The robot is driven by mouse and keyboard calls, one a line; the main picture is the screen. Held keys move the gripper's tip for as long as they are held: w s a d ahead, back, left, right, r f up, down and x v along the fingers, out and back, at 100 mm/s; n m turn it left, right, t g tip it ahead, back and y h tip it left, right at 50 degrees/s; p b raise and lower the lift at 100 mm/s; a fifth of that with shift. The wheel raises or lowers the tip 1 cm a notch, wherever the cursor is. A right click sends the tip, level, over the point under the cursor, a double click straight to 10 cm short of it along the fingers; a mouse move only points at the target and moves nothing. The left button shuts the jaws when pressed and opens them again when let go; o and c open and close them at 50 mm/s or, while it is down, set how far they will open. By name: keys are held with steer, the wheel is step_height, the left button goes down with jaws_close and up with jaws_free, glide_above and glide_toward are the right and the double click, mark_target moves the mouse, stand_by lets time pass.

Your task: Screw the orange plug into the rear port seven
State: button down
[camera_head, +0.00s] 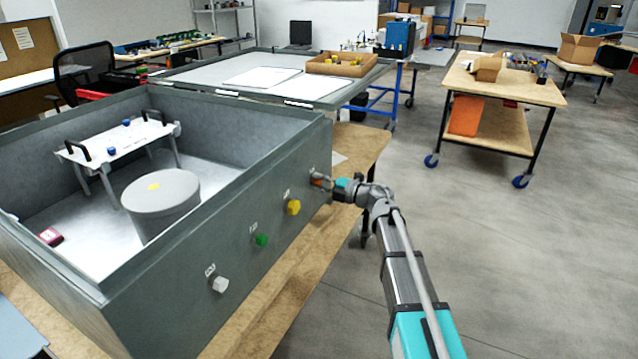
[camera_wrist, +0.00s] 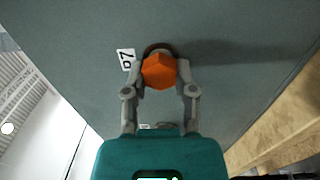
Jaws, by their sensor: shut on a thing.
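The orange plug (camera_wrist: 159,71) is between the two fingers of my gripper (camera_wrist: 161,82), which is shut on it, in the wrist view. The plug sits at a dark round port (camera_wrist: 158,49) on the grey box wall, beside a label that reads like 07. How deep the plug is in the port cannot be told.
A yellow plug (camera_head: 293,207), a green plug (camera_head: 261,240) and a white plug (camera_head: 220,284) sit along the same wall. Inside the open box are a grey cylinder (camera_head: 160,203) and a white stand (camera_head: 115,150).

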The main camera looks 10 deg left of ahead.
steer(key=shift+w+r+m, duration=0.15)
steer(key=shift+m, duration=0.25)
steer(key=m, duration=0.6)
steer(key=shift+w+r+m+t+p, duration=0.1)
steer(key=shift+m+t+p, duration=0.1)
steer(key=shift+m, duration=1.25)
steer(key=shift+r+m+t+p, duration=0.1)
steer(key=shift+m+p, duration=0.1)
steer(key=shift+m, duration=1.25)
steer(key=c, duration=0.5)
jaws_free()
steer(key=shift+c, duration=0.2)
